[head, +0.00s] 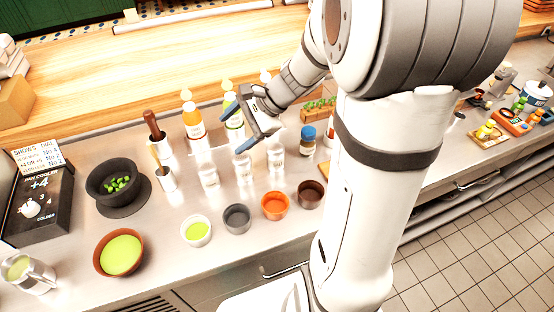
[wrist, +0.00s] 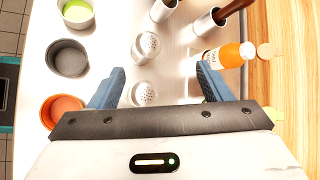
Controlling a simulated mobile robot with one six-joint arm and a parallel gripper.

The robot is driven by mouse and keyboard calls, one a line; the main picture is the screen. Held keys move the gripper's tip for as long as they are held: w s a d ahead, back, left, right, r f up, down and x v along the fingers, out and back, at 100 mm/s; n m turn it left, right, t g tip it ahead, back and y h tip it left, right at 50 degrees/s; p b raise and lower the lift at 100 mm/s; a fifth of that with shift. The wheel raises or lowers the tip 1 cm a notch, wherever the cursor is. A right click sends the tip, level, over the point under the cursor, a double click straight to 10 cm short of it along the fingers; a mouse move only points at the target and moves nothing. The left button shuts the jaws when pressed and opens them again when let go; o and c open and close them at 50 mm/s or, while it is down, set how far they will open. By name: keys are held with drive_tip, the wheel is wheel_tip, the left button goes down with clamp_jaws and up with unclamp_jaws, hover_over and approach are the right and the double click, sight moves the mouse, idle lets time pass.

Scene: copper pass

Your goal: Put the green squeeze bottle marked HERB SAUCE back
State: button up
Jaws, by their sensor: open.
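A squeeze bottle with a green-edged label and yellow cap (head: 234,116) stands upright in the bottle row at the back of the steel counter in the head view. Its lettering is too small to read, and a finger partly covers it. My gripper (head: 243,122) is open and empty, above the counter close to this bottle. In the wrist view my gripper's two blue fingers (wrist: 160,88) are spread wide, with a glass shaker (wrist: 144,93) showing between them. I cannot make out the green bottle clearly there; the right finger and the palm may hide it.
Several glass shakers (head: 243,167) stand in front. Small bowls (head: 237,217) line the front. A black mortar (head: 113,190) is at left.

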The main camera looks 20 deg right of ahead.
drive_tip(key=s+d+r+n+h, duration=0.2)
drive_tip(key=s+n+h, duration=0.2)
drive_tip(key=s+n, duration=0.3)
drive_tip(key=s+d+r+n+h, duration=0.2)
drive_tip(key=s+n+h, duration=0.2)
drive_tip(key=s+n, duration=0.3)
drive_tip(key=shift+s+n, duration=0.3)
drive_tip(key=shift+s, duration=0.95)
drive_tip(key=shift+a, duration=0.1)
drive_tip(key=shift+c, duration=0.2)
